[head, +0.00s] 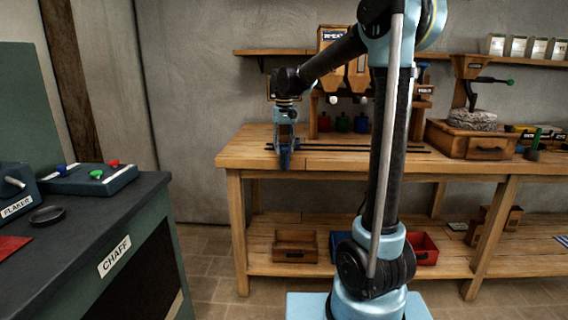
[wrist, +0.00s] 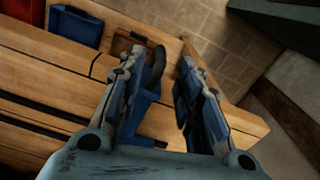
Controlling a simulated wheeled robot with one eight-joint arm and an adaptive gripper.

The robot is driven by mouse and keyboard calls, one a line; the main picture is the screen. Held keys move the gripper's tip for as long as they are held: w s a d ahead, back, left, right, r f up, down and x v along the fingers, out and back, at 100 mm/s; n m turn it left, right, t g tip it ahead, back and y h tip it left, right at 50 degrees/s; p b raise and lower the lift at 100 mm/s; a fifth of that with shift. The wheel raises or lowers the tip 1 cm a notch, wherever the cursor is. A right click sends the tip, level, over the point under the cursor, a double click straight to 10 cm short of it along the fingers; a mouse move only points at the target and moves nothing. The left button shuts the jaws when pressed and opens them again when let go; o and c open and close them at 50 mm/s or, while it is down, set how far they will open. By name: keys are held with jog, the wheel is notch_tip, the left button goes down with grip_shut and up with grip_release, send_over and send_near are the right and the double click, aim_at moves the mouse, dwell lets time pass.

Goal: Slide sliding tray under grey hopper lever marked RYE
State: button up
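My gripper (head: 285,160) points down over the left end of the workbench, by the dark rails (head: 330,150). The rails (wrist: 45,115) run along the tabletop there. Wooden hoppers (head: 357,78) with pale knobs (head: 333,99) stand behind the rails, partly hidden by my arm. I cannot read RYE on any label or pick out a grey lever.
A wooden box with stone (head: 470,140) is at the right. A brown bin (head: 296,246) and a red bin (head: 425,247) sit on the lower shelf. The CHAFF counter (head: 115,255) is at the left; floor between is clear.

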aim_at(284, 153)
notch_tip(284, 153, down, 6)
jog(key=shift+f, duration=0.25)
grip_shut()
dwell(0.3)
